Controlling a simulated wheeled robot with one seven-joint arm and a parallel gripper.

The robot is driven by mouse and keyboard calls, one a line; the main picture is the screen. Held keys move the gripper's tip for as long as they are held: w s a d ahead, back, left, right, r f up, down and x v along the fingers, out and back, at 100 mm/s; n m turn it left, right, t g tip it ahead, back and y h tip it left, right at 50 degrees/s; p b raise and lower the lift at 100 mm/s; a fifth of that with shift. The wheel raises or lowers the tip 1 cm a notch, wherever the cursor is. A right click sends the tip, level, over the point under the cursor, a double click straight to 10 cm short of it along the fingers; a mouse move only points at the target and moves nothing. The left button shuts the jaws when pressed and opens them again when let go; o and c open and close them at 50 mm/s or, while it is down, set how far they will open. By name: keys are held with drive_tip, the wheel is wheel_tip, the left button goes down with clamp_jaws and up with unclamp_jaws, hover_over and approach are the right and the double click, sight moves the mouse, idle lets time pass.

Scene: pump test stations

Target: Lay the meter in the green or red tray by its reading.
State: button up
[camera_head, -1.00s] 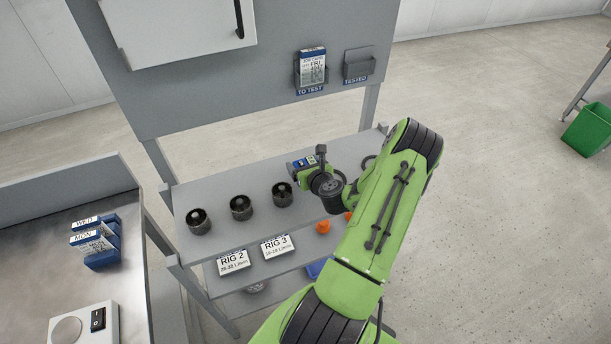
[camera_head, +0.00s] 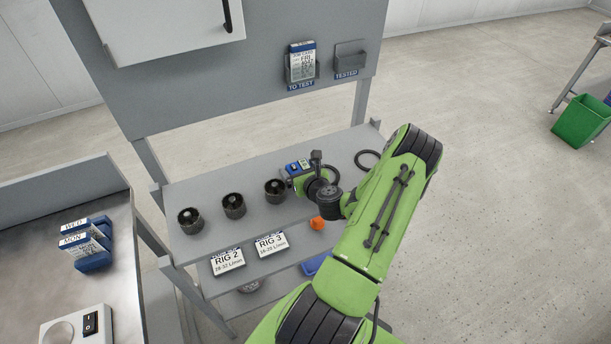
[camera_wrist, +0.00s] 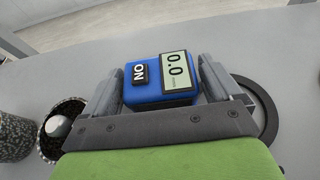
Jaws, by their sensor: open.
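The blue meter (camera_wrist: 160,90) sits between the two fingers of my gripper (camera_wrist: 162,82) in the wrist view. Its display reads 0.0 and a dark label beside it says ON. My gripper is open around the meter, with a finger on each side. In the head view the meter (camera_head: 297,167) is at the tip of my gripper (camera_head: 296,178), over the grey shelf (camera_head: 215,180) of the rig stand. I cannot tell whether it rests on the shelf. No red tray shows, and no green tray that I can be sure of.
Three dark round cups (camera_head: 233,205) stand on the shelf left of my gripper. A black ring (camera_head: 367,159) lies to its right. RIG 2 (camera_head: 227,262) and RIG 3 (camera_head: 271,244) signs are at the front. A green bin (camera_head: 582,122) stands far right; open floor lies between.

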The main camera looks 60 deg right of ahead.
drive_tip(key=p+v, duration=0.1)
drive_tip(key=v, duration=0.7)
drive_tip(key=shift+s+r, duration=0.25)
drive_tip(key=shift+s, duration=0.1)
drive_tip(key=shift+s+a+r+p, duration=0.2)
drive_tip(key=shift+s+a+p, duration=0.25)
drive_tip(key=shift+p, duration=0.75)
